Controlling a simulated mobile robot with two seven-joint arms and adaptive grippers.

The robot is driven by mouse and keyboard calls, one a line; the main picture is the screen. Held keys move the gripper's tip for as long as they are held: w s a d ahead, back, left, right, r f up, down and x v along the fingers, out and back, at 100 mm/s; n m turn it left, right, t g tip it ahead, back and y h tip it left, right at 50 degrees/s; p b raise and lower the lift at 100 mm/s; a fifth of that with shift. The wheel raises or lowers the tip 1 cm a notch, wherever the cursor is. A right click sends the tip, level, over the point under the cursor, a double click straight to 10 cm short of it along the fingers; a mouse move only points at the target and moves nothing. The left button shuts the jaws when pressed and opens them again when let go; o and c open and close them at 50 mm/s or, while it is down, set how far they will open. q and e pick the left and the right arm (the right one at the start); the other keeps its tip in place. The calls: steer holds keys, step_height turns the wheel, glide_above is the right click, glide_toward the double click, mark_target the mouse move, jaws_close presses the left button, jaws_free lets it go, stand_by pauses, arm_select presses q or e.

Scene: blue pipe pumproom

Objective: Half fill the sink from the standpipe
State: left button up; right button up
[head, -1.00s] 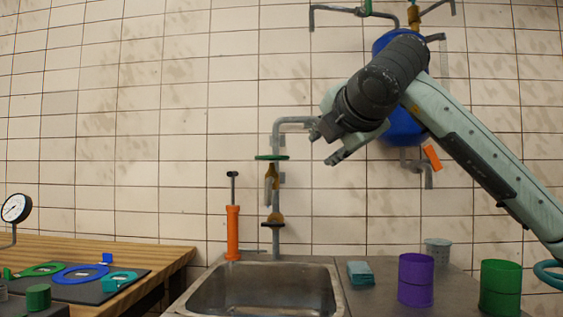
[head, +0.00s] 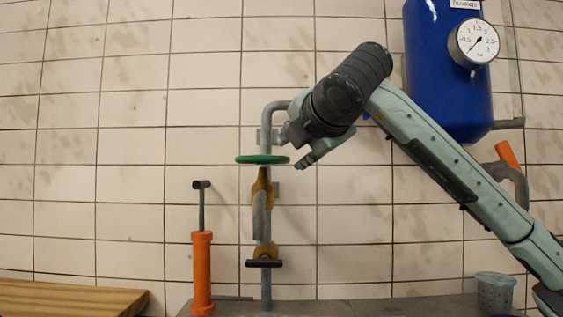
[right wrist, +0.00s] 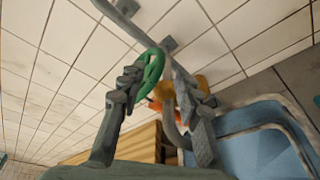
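The grey standpipe (head: 266,120) rises against the tiled wall. It carries a green handwheel (head: 263,159), a brass valve body, a downward grey spout (head: 260,217) and a lower brass fitting with a black handle (head: 264,263). My right gripper (head: 293,150) is open beside the pipe, just right of and slightly above the handwheel. In the right wrist view, the handwheel (right wrist: 151,68) shows by the left fingertip; I cannot tell whether they touch. The bluish sink basin (right wrist: 262,150) shows at the right there; the head view leaves it out. My left gripper is not in view.
An orange hand pump (head: 202,270) stands left of the standpipe. A wooden bench (head: 70,298) is at lower left. A blue tank (head: 445,95) with a gauge (head: 474,43) hangs at right, behind my right arm. A grey cup (head: 494,292) stands on the counter.

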mark_target(288, 158)
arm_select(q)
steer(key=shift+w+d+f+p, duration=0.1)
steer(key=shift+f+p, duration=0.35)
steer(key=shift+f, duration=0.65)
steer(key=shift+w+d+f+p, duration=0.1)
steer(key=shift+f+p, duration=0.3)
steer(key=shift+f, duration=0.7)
arm_select(e)
steer(key=shift+x, duration=3.55)
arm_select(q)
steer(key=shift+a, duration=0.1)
arm_select(e)
steer(key=shift+f, duration=0.1)
jaws_close()
